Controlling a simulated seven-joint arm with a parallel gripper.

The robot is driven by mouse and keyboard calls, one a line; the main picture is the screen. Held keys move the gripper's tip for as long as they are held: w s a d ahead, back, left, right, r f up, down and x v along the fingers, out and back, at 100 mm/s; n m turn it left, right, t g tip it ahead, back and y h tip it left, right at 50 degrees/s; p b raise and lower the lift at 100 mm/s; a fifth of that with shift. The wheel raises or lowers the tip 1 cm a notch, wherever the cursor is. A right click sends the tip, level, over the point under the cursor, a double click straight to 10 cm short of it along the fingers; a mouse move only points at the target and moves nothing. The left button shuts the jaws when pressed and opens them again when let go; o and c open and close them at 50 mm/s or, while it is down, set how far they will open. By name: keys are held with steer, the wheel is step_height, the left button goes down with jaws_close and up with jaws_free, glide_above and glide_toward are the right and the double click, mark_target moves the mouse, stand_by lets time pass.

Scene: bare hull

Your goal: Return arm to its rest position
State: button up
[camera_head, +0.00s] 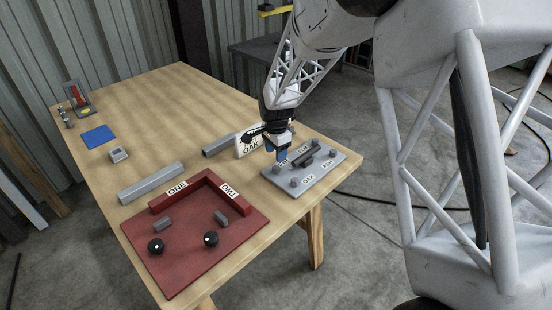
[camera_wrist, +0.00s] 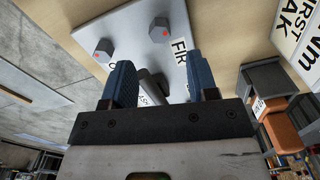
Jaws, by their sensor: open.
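My gripper (camera_head: 281,153) hangs over the back left part of a light grey plate (camera_head: 325,176) at the table's right edge. In the wrist view its two blue fingers (camera_wrist: 158,62) stand apart. A dark grey cylindrical piece (camera_wrist: 152,88) shows between them, and I cannot tell whether they touch it. The plate carries several hex bolts (camera_wrist: 159,30) with red dots and labels including FIR, ELM, OAK and ASH. A dark bar (camera_head: 303,157) lies across the plate near the gripper. My arm reaches down from the upper right.
A white OAK sign (camera_head: 250,141) stands just behind the gripper, beside a grey bar (camera_head: 218,145). A red board (camera_head: 183,256) with ONE and TWO labels and black knobs is at the front. A longer grey bar (camera_head: 151,183) lies behind it. The middle of the table is clear.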

steer(key=shift+r, duration=0.35)
stand_by(0.3)
steer(key=shift+s+d+r, duration=0.1)
steer(key=shift+d+r, duration=0.05)
steer(key=shift+r, duration=0.1)
steer(key=s+d+r+n+t, duration=0.1)
steer(key=s+d+r+n, duration=0.2)
steer(key=s+d+r, duration=0.4)
steer(key=s+d+r+n, duration=0.2)
steer(key=s+d+r, duration=0.2)
steer(key=s+r, duration=0.6)
steer(key=s+d+r+n, duration=0.1)
steer(key=s+d+n, duration=0.1)
steer(key=s, duration=0.6)
steer(key=s+d+r+n+t, duration=0.1)
steer(key=s+d+r+n, duration=0.1)
steer(key=s, duration=0.6)
steer(key=s+d+r+n, duration=0.1)
steer(key=s+d, duration=0.2)
steer(key=s, duration=0.5)
steer(key=shift+d+r+n+t, duration=0.25)
steer(key=shift+n+t, duration=0.05)
steer(key=shift+n, duration=0.1)
